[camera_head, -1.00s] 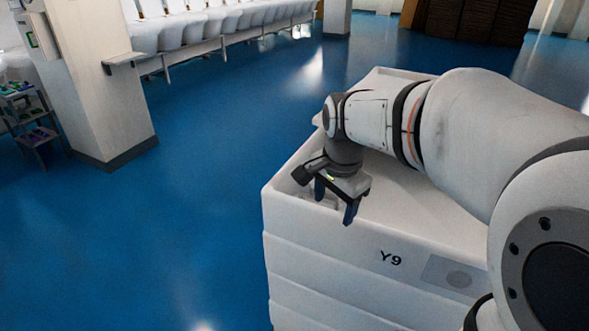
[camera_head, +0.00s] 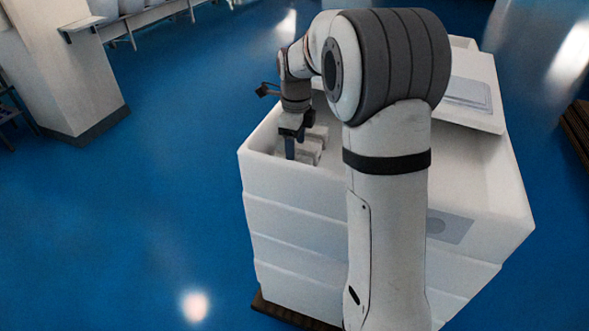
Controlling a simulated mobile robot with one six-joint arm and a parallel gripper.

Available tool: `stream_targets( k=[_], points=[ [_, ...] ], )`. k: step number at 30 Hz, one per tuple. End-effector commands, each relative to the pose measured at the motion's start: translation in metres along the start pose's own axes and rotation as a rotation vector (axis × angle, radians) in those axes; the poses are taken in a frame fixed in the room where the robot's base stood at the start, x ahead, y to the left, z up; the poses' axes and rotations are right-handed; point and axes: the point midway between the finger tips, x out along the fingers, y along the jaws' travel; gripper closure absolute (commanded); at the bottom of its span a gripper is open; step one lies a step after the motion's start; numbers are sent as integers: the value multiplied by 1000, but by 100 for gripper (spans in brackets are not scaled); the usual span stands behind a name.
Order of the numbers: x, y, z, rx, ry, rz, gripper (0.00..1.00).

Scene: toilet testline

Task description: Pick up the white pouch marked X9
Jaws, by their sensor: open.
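My gripper (camera_head: 296,142) points down at the left inner corner of the white crate (camera_head: 262,180). It is open, with one dark blue finger clearly visible. Small white items (camera_head: 314,148) lie in the crate just right of the fingers. They may be pouches, but no X9 marking can be read on them. I cannot tell whether the fingers touch any of them. My arm covers much of the crate's middle and front.
A flat pale item (camera_head: 468,92) lies on a white panel at the crate's back right. The crate stack stands on a dark pallet (camera_head: 285,311). A pillar (camera_head: 75,75) stands at the left. Blue floor (camera_head: 160,200) left of the crate is clear.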

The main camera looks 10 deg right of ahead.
Motion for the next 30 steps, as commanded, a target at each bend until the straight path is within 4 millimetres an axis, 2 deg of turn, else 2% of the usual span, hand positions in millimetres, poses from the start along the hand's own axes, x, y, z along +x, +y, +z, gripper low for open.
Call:
stream_targets(
  k=[12,21,30],
  points=[
    [54,1,6,-2,2,3,36],
    [59,1,6,-3,0,-1,36],
    [59,1,6,-4,0,0,61]
  ],
)
